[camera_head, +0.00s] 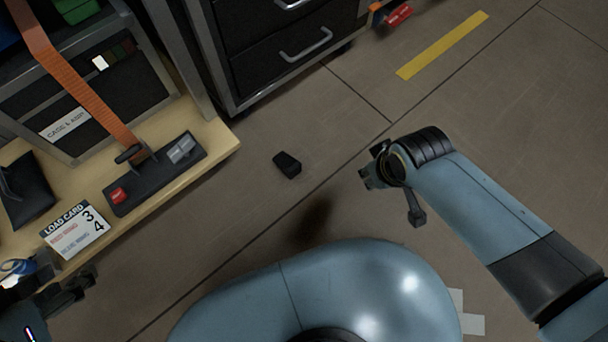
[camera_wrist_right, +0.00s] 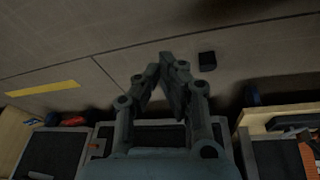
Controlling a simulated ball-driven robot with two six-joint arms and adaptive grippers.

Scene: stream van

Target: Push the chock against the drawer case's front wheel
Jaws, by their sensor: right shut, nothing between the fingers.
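The chock (camera_head: 287,165) is a small black block lying on the floor in the head view. It also shows in the right wrist view (camera_wrist_right: 207,61), just right of my right fingertips. The drawer case (camera_head: 290,50) is black with grey handles and stands at the top, apart from the chock. Its front wheel is not clear in the head view. My right gripper (camera_head: 372,178) is right of the chock, apart from it; in the wrist view its fingers (camera_wrist_right: 165,62) are shut and empty. My left gripper (camera_head: 68,294) is at the lower left, its fingers too dark to read.
A wooden bench (camera_head: 222,142) on the left holds a load card (camera_head: 75,230), a black panel (camera_head: 155,172) and an orange strap (camera_head: 85,85). A yellow strip (camera_head: 442,45) marks the floor at the upper right. Bare floor lies around the chock.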

